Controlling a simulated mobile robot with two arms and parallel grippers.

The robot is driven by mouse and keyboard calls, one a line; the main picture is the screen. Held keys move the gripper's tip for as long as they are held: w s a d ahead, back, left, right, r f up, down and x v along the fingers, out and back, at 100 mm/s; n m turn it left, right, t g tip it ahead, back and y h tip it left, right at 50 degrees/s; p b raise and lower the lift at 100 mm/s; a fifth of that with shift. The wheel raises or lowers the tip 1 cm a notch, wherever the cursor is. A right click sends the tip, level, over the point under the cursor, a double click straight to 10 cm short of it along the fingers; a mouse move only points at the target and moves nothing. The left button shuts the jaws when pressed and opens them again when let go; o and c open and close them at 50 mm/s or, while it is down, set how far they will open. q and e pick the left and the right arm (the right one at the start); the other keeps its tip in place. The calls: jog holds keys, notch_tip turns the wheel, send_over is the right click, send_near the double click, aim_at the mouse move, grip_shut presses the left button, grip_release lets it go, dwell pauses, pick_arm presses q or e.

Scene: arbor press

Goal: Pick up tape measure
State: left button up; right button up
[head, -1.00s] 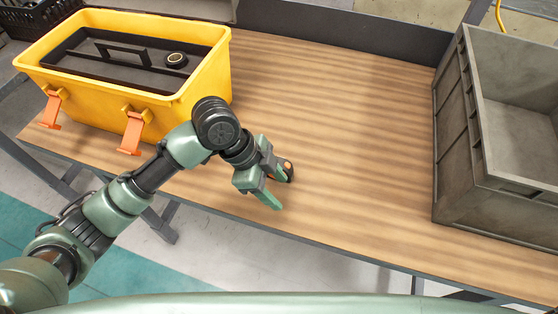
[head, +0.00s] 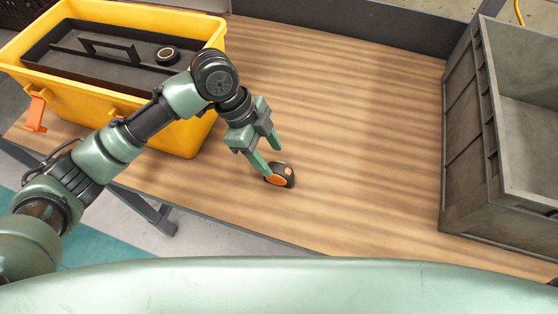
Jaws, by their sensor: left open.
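The tape measure (head: 281,175) is small, black and orange, and sits on the wooden table near its front edge. My left gripper (head: 272,159) is open, with its green fingers pointing down and to the right at the tape measure. One fingertip overlaps the near left side of the tape measure in the picture; I cannot tell whether it touches. The other finger is at the far side, apart from it in the picture. My right gripper is not in view.
A yellow toolbox (head: 190,137) with a black inner tray (head: 110,66) holding a roll of tape (head: 167,55) stands at the left. A large grey crate (head: 462,140) stands at the right.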

aim_at(278, 168)
pick_arm(q)
jog(key=shift+x, duration=0.9)
jog(key=shift+s+d+f+p, duration=0.35)
jog(key=shift+f+p, duration=0.15)
jog(key=shift+f, duration=0.1)
jog(key=shift+s+d+f+p, duration=0.3)
jog(key=shift+d+f+p, duration=0.05)
jog(key=shift+f+p, duration=0.2)
jog(key=shift+x, duration=1.25)
jog(key=shift+w+f, duration=0.15)
jog(key=shift+f, duration=0.1)
grip_shut()
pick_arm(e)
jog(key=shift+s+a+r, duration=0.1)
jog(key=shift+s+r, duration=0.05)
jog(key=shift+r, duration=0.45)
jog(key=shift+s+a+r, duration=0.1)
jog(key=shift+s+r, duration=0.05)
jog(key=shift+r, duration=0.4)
